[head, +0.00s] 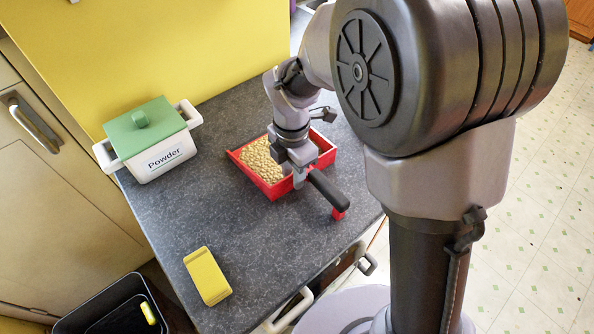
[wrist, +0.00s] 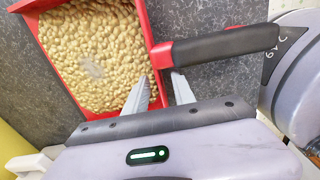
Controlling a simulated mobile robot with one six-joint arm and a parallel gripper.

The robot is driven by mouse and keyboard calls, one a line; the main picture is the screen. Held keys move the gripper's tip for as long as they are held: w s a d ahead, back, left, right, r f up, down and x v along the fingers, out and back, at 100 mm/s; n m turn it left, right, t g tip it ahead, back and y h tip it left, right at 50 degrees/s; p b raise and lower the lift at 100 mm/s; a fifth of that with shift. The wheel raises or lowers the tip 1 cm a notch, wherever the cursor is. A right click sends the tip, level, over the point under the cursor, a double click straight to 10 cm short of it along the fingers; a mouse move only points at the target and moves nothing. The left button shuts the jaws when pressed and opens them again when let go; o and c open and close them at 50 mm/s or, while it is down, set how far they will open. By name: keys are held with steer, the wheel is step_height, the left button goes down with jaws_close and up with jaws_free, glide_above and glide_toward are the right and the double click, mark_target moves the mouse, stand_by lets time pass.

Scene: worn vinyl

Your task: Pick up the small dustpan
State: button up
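The small dustpan is a red pan (head: 273,190) with a dark handle (head: 327,188), lying on the dark counter. It holds a heap of beige pellets (wrist: 95,50). The handle (wrist: 225,45) points right and a little down from the pan in the head view. My gripper (head: 299,181) is low over the pan's handle end. In the wrist view my two fingers (wrist: 161,82) are apart, with tips near the red handle root. Nothing shows clamped between them. Whether the tips touch the dustpan is unclear.
A white "Powder" tub (head: 163,158) with a green lid stands at the counter's back left. A yellow block (head: 207,277) lies near the front left. A black bin (head: 110,310) stands below the counter. The counter between block and dustpan is clear.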

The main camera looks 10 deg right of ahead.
steer(key=shift+f, duration=0.95)
steer(key=shift+r, duration=0.15)
jaws_close()
stand_by(0.4)
